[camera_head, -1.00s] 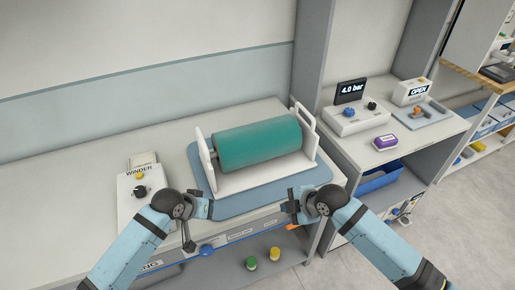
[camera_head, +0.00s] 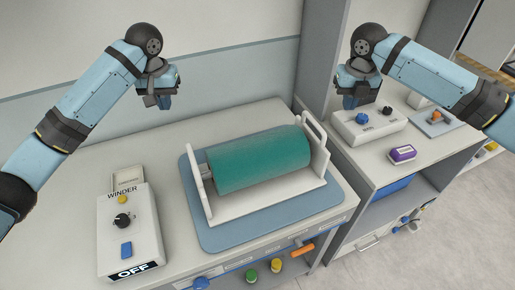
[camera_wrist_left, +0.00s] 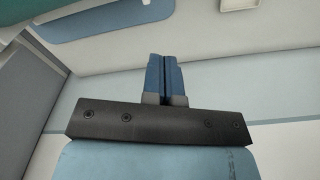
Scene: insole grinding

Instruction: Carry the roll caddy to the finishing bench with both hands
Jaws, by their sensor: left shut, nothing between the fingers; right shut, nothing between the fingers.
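The roll caddy (camera_head: 280,209) is a white cradle with an upright handled end plate at each end. It holds a teal roll (camera_head: 260,160) and stands on a blue-grey mat (camera_head: 215,238) on the bench. My left gripper (camera_head: 164,102) is shut and empty, raised above and left of the caddy's left end. Its blue fingers (camera_wrist_left: 166,80) show closed together in the left wrist view. My right gripper (camera_head: 350,103) is shut and empty, raised to the right of the caddy's right end plate (camera_head: 318,150). Neither gripper touches the caddy.
A winder box (camera_head: 130,235) reading OFF stands left of the mat. On the right, a lower surface holds a control box with knobs (camera_head: 368,128) and a purple item (camera_head: 402,154). A tall grey panel (camera_head: 325,70) rises behind. An orange handle (camera_head: 296,252) juts from the bench front.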

